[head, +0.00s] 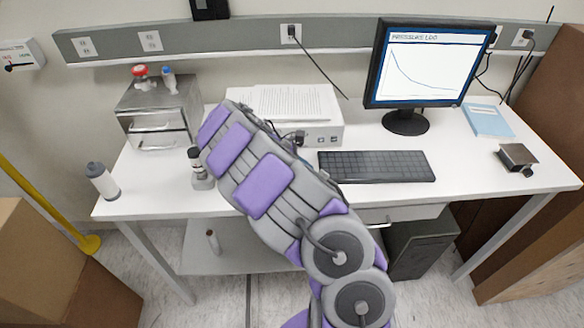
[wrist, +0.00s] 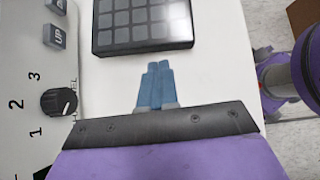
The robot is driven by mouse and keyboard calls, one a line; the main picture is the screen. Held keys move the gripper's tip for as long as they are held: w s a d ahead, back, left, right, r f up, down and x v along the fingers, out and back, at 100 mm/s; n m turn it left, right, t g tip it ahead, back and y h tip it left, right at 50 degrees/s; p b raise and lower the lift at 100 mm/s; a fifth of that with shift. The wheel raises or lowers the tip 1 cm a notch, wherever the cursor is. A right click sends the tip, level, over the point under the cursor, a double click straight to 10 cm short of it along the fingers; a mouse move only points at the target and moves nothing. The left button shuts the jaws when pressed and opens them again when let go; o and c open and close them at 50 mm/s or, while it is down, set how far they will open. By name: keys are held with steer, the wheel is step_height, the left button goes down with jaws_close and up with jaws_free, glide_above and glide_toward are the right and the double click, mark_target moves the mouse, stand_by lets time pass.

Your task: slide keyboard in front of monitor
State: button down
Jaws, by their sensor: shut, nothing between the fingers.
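The black keyboard (head: 376,166) lies flat on the white table, in front of the monitor (head: 427,66) and a little to its left. One end of the keyboard (wrist: 143,24) shows at the top of the wrist view. My gripper (wrist: 158,68) has blue fingers pressed together with nothing between them. The fingertips are just short of the keyboard's near end, with a small strip of white between them in the picture. Whether they touch the tabletop I cannot tell. In the head view my arm hides the gripper.
A white instrument box (head: 322,133) with papers (head: 288,103) on top stands left of the keyboard; its knob (wrist: 62,102) is close to my gripper in the wrist view. A blue notebook (head: 488,120) and a small dark device (head: 517,158) lie to the right. Table (head: 462,178) right of the keyboard is clear.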

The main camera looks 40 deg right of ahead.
mark_target(352, 168)
steer(key=shift+s+d, duration=0.35)
steer(key=shift+d, duration=0.3)
steer(key=shift+s+d+r, duration=0.1)
steer(key=shift+s+d, duration=0.05)
steer(key=shift+d, duration=0.05)
steer(key=s+d+p, duration=0.2)
steer(key=d, duration=0.1)
steer(key=s+d+p, duration=0.2)
steer(key=d+p, duration=0.1)
steer(key=s+d+p, duration=0.1)
steer(key=d+p, duration=0.1)
steer(key=d, duration=0.1)
steer(key=shift+s+d+p, duration=0.35)
steer(key=shift+s+d, duration=0.15)
steer(key=shift+d, duration=0.15)
steer(key=shift+a, duration=0.15)
